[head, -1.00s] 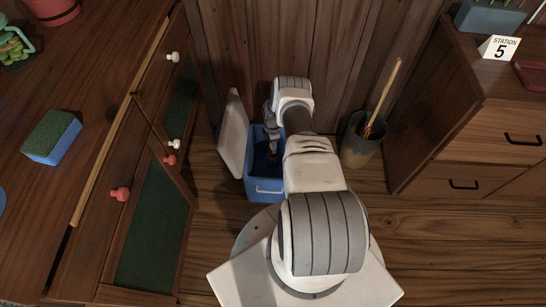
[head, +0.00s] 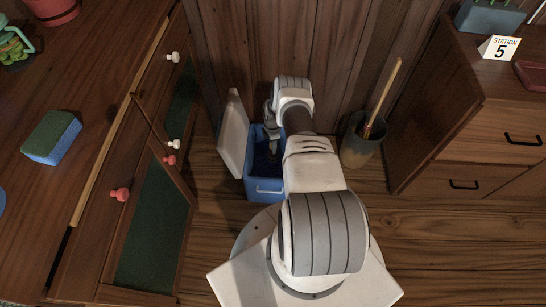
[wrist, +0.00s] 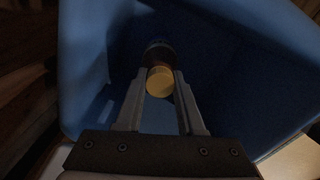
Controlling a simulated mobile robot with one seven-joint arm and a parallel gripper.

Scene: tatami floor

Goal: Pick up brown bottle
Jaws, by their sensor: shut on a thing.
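The brown bottle (wrist: 158,57) stands inside the blue cooler box in the wrist view, with its gold cap (wrist: 160,82) toward the camera. My gripper (wrist: 160,75) reaches down into the box and is shut on the bottle near its cap, one finger on each side. In the head view the blue cooler (head: 265,188) stands on the floor with its white lid (head: 233,135) open to the left. In that view my arm hides part of the cooler, and the bottle is hard to make out in the dark inside.
A wooden cabinet (head: 150,220) with red and white knobs is at the left, with a blue-green sponge (head: 52,138) on top. A grey bin (head: 358,150) with a stick stands right of the cooler. A drawer unit (head: 480,150) is farther right. The wooden wall is close behind.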

